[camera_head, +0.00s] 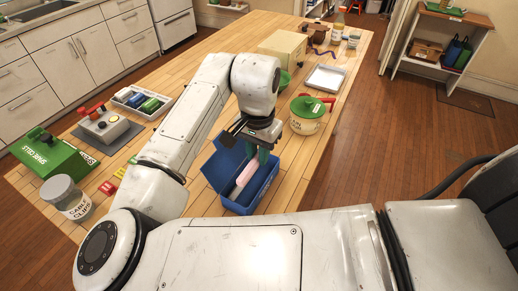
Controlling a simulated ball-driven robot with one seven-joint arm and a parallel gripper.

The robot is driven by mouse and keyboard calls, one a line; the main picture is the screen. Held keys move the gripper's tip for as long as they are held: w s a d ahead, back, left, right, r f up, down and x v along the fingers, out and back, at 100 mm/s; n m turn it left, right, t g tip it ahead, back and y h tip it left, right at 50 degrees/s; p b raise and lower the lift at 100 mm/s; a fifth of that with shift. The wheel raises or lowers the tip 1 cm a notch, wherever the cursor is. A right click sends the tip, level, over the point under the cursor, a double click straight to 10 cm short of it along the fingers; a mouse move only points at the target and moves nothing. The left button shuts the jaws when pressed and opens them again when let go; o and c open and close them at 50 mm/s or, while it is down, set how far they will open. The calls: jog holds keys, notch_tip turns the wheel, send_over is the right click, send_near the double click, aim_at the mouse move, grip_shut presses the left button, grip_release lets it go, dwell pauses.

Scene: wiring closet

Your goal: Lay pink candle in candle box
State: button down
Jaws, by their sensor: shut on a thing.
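The pink candle (244,172) slants over the inside of the open blue candle box (264,193); I cannot tell whether it touches the box floor. The box stands on the wooden table with its lid raised at the left. My gripper (261,157) points down above the far side of the box and is shut on the upper end of the candle. The fingers partly hide that end.
A white tray (325,78) and a tan box (283,46) lie farther back. A grey-lidded jar (67,197) and a green box (55,150) are at left.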

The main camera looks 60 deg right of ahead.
jog(key=shift+f+b, duration=2.65)
jog(key=shift+f, duration=0.35)
jog(key=c, duration=0.9)
grip_release()
jog(key=shift+r, duration=0.1)
notch_tip(320, 180, up, 8)
jog(key=p, duration=0.7)
